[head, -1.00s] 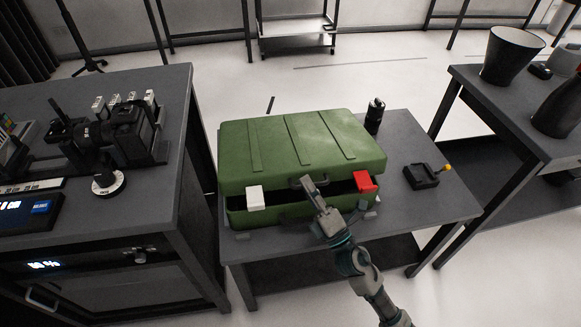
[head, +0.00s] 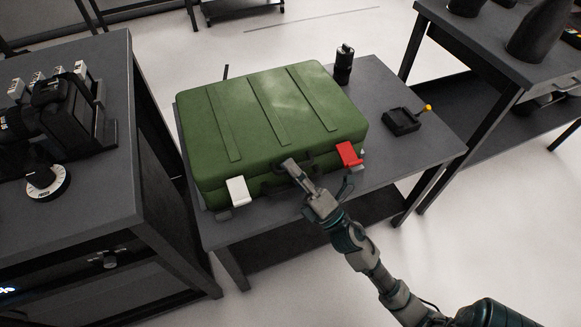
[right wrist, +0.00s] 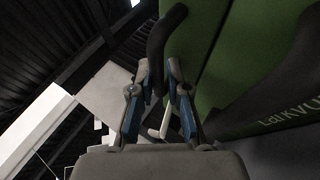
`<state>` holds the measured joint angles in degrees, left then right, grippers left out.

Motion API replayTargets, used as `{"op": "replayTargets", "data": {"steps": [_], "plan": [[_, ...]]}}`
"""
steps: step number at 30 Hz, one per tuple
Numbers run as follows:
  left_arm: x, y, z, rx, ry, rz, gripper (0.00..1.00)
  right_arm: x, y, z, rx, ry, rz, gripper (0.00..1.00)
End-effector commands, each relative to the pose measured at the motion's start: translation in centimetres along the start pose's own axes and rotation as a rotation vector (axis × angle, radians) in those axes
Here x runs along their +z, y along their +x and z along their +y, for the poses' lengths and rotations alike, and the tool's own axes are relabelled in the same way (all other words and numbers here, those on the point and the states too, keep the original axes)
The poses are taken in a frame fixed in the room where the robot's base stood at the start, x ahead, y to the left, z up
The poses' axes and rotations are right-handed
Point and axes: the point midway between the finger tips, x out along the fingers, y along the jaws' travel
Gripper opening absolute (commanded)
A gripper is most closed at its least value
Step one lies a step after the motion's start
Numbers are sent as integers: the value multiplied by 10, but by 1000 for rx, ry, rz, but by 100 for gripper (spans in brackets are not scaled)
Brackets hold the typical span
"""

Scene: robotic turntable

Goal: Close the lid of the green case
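The green case (head: 270,115) lies on a small dark table, its lid down against the base with no clear gap at the front. A white latch (head: 237,190) and a red latch (head: 349,154) are on its front. My right gripper (head: 291,164) is at the front edge, beside the dark handle (head: 308,165); contact is unclear. In the right wrist view its fingertips (right wrist: 159,66) stand apart with nothing clearly held, the dark handle (right wrist: 165,35) just beyond and the green case (right wrist: 235,60) to the right. My left gripper is out of view.
A black cylinder (head: 344,64) and a small black tray with a yellow-tipped part (head: 402,122) stand on the table right of the case. A taller dark bench (head: 85,180) with equipment is close on the left. Another table (head: 475,45) is at the right.

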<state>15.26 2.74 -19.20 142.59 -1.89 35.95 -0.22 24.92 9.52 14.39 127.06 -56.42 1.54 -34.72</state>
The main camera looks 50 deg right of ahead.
Motion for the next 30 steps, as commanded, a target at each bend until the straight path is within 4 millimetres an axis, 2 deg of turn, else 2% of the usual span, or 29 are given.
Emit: {"op": "replayTargets", "data": {"steps": [1,14,17,24,30], "plan": [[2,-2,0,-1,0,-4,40,-2,-4,-9,-19,1,2,22],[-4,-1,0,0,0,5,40,-1,-7,-6,-12,2,1,22],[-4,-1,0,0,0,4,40,-1,-21,-6,-15,5,-1,22],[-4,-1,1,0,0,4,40,-1,-75,-6,-17,4,-3,22],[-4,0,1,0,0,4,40,-1,-110,-5,-14,2,0,22]]}}
